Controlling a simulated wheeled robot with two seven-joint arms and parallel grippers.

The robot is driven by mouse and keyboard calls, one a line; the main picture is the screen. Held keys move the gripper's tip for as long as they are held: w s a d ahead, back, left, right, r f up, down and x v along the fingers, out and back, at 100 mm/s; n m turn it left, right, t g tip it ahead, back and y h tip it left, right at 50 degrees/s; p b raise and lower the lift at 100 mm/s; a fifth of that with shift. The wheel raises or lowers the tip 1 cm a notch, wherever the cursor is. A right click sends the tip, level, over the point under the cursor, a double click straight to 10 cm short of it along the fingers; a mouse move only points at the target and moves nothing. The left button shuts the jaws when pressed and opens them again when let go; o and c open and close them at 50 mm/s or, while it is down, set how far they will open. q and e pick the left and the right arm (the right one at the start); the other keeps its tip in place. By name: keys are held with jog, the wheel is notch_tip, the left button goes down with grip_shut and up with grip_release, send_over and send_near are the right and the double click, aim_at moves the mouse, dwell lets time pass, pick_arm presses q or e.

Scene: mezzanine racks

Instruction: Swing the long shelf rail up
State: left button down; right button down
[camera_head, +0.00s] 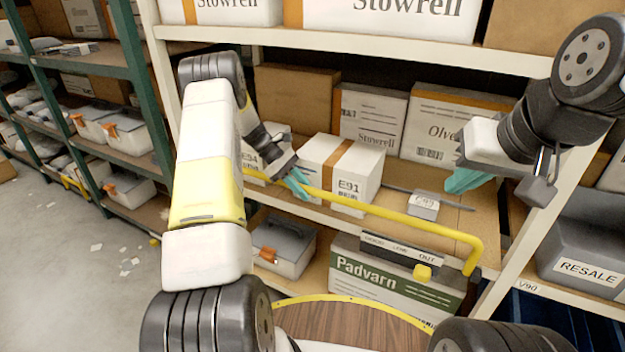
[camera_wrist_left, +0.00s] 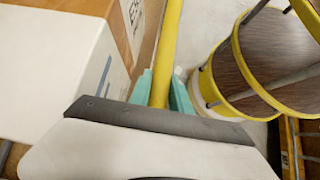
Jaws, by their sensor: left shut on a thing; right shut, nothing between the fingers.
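The long yellow shelf rail (camera_head: 393,217) runs across the front of the middle shelf in the head view and bends down at its right end. My left gripper (camera_head: 297,184), with teal fingers, is shut on the rail near its left part. The left wrist view shows the rail (camera_wrist_left: 169,50) passing between the teal fingers (camera_wrist_left: 165,92). My right gripper (camera_head: 465,180) is shut and empty, above the right part of the shelf and apart from the rail. The rail's far left end is partly hidden behind my left arm.
Behind the rail stand a white E91 box (camera_head: 357,180), a small grey box (camera_head: 424,204) and Stowrell and Olve-marked boxes. Below are a green Padvarn box (camera_head: 385,280) and a lidded grey bin (camera_head: 282,246). A cream upright (camera_head: 505,282) stands at the right. Floor at left is mostly open.

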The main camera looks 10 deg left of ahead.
pick_arm(q)
jog(key=shift+w, duration=0.25)
jog(key=c, duration=1.2)
grip_release()
jog(key=shift+d, duration=0.1)
jog(key=v, duration=0.7)
jog(key=shift+a+r, duration=0.2)
jog(key=shift+a, duration=0.15)
jog(key=shift+r, duration=0.1)
